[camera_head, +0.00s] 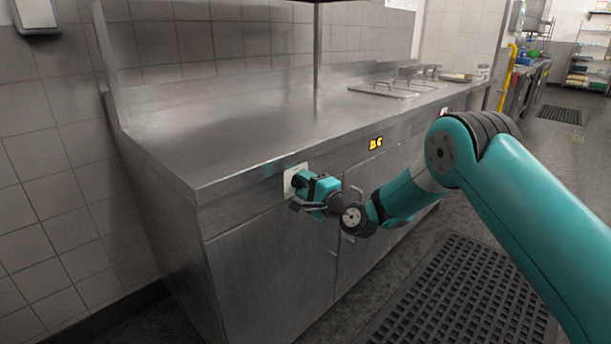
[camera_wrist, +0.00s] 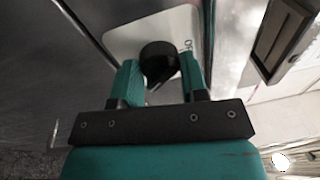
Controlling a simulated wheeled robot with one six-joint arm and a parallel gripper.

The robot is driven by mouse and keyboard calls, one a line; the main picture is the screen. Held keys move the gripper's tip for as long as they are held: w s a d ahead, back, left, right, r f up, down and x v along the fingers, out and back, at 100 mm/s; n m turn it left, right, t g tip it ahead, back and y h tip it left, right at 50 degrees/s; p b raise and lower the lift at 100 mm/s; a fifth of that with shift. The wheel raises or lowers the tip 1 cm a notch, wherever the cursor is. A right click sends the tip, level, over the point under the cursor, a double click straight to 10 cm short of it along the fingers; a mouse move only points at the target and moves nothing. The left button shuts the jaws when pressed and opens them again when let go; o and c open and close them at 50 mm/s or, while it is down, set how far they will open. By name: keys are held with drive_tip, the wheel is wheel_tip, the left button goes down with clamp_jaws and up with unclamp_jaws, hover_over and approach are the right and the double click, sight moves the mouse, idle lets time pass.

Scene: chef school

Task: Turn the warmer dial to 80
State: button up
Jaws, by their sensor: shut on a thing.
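The warmer dial (camera_wrist: 159,60) is a round black knob on a white plate (camera_wrist: 118,42) in the wrist view. The plate also shows in the head view (camera_head: 288,182), on the steel counter's front face near its left corner. My gripper (camera_wrist: 160,75) has its two teal fingers on either side of the knob and is shut on it. In the head view my gripper (camera_head: 304,186) reaches the plate and hides most of the dial. The dial's setting cannot be read.
An orange lit display (camera_head: 376,143) is on the counter front, right of the dial. The steel countertop (camera_head: 230,130) is bare at the left, with metal lids (camera_head: 385,89) farther back. A black rubber mat (camera_head: 460,295) lies on the floor. A tiled wall (camera_head: 50,200) stands at the left.

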drive_tip(key=shift+d+r+m+p, duration=0.1)
drive_tip(key=shift+m+p, duration=0.55)
drive_tip(key=shift+m, duration=0.25)
drive_tip(key=o, duration=0.9)
drive_tip(key=b+v, duration=1.2)
drive_tip(key=v, duration=0.5)
drive_tip(key=shift+s+b, duration=0.2)
drive_tip(key=shift+b, duration=0.15)
